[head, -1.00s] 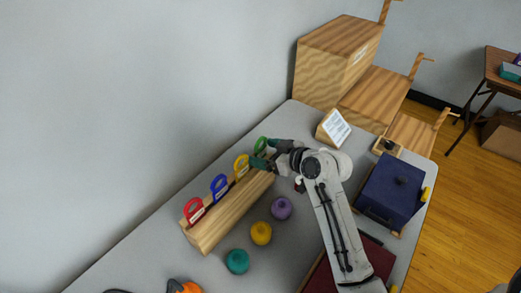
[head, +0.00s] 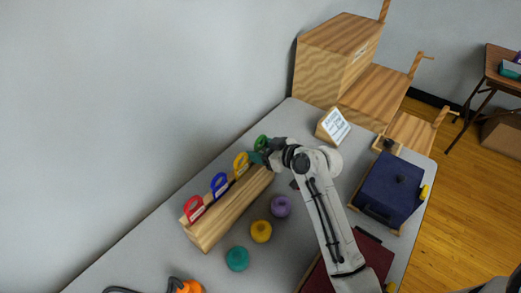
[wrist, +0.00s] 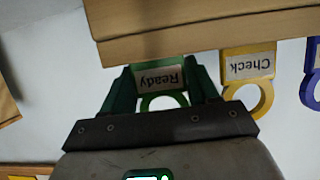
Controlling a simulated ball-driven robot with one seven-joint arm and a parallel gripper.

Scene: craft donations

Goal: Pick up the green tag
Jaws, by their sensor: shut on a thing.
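The green tag (head: 261,142) stands at the far end of the long wooden rack (head: 228,208), in the row of ring-topped tags. In the wrist view the green tag (wrist: 160,78) shows a "Ready" label, upside down, with its ring toward me. My gripper (head: 264,154) is at that end of the rack. In the wrist view the green fingers of my gripper (wrist: 163,84) are shut on the tag from both sides. The tag's lower end is hidden by the rack's edge, and it looks still seated there.
A yellow "Check" tag (wrist: 248,68) is close beside the green one. Blue (head: 219,184) and red (head: 194,208) tags follow. Purple (head: 281,206), yellow (head: 261,231) and teal (head: 237,259) balls lie before the rack. A sign (head: 333,124) and navy box (head: 391,190) are to the right.

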